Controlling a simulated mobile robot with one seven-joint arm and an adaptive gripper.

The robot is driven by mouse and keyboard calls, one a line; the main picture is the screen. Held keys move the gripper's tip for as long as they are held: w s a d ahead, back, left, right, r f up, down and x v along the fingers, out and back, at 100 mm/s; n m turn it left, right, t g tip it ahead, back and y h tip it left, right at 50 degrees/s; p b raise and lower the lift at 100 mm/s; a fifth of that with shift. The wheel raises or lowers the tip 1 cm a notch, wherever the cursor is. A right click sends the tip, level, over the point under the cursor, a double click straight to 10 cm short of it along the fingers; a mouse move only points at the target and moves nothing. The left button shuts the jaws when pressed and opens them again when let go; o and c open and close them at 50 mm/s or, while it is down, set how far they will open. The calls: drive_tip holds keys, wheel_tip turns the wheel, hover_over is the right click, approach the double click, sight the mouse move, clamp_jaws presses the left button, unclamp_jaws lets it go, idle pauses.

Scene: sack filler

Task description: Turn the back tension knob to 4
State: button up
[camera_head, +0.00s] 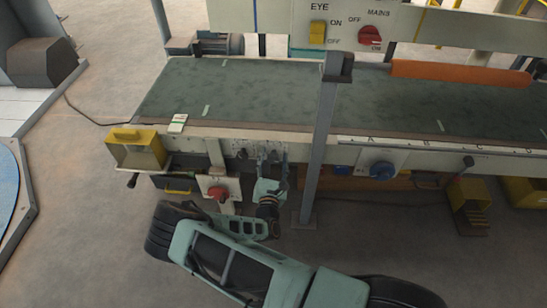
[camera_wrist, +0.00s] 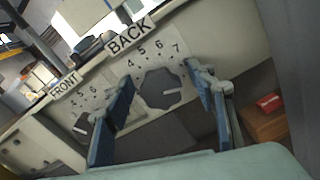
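The back tension knob (camera_wrist: 153,90) is a dark grey, many-sided knob under the BACK label (camera_wrist: 130,36) in the wrist view. Its white pointer line points to the right, below the printed 7. The numbers 4, 5, 6 and 7 show along the top of its dial (camera_wrist: 150,57). My gripper (camera_wrist: 160,80) is open, with one blue finger on each side of the knob and a visible gap to it. I cannot tell how far the fingertips reach along the knob. In the head view my gripper (camera_head: 272,158) is at the machine's front panel and hides the knob.
The front knob (camera_wrist: 83,126), under the FRONT label (camera_wrist: 66,86), lies close outside the left finger. In the head view a grey post (camera_head: 320,140) stands right of my gripper and a red knob (camera_head: 218,193) sits to its left. A green belt (camera_head: 270,90) runs above.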

drive_tip(key=c, duration=1.1)
drive_tip(key=shift+c, duration=0.2)
